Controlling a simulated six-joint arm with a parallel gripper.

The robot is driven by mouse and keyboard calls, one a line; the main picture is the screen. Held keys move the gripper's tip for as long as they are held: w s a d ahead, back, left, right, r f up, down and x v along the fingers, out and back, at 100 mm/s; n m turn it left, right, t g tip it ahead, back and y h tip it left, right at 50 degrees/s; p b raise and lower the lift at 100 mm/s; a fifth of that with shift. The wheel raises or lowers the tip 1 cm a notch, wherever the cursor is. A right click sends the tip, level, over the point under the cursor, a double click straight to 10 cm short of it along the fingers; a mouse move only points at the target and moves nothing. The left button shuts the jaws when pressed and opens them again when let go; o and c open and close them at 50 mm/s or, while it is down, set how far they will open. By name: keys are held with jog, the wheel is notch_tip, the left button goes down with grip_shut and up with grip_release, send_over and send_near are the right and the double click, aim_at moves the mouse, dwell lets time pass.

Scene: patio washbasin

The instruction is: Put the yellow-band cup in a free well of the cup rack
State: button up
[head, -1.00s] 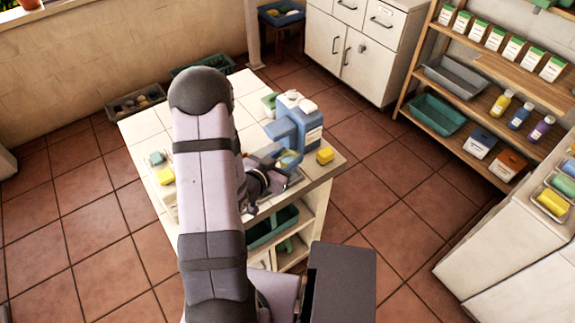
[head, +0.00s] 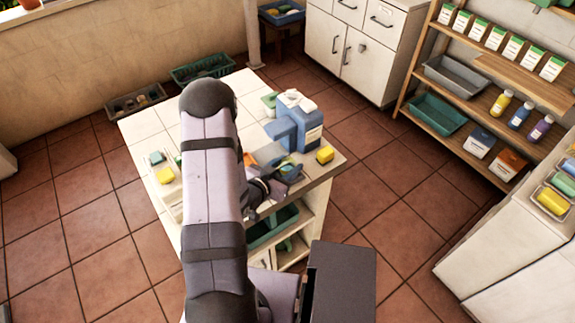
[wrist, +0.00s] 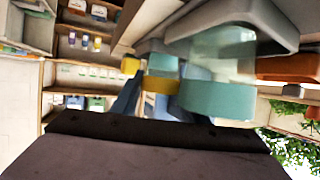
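In the wrist view, which is upside down, the yellow-band cup (wrist: 160,84) is between the two fingers of my gripper (wrist: 160,90), which press close on both sides of its band. Its lower part is hard to make out. A clear cup with a teal band (wrist: 218,99) is nearer the camera, beside the held cup, its foot at a grey rack (wrist: 235,20). In the head view, my gripper (head: 280,178) is low over the front right of the tiled counter, by the blue dispenser. My arm hides much of the rack, and its free wells cannot be made out.
A blue dispenser (head: 297,120) stands behind the gripper. A yellow sponge (head: 325,154) lies right of it, near the counter edge. An orange thing (head: 269,153) is close by. Another yellow block (head: 165,175) lies at the counter's left. The counter's back left (head: 150,125) is clear.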

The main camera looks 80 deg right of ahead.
jog(key=o, duration=0.4)
jog(key=shift+c, duration=0.2)
jog(key=shift+r, duration=0.25)
jog(key=shift+w+a, duration=0.15)
jog(key=shift+a, duration=0.1)
jog(key=p+v, duration=0.1)
jog(key=v, duration=0.7)
jog(key=shift+w+a+r+p, duration=0.1)
jog(key=shift+a+r+p, duration=0.2)
jog(key=shift+r, duration=0.05)
jog(key=shift+f+p+v, duration=0.1)
jog(key=shift+p+v, duration=0.55)
jog(key=shift+f+p+v, duration=0.15)
jog(key=shift+p+v, duration=0.5)
jog(key=shift+w, duration=0.1)
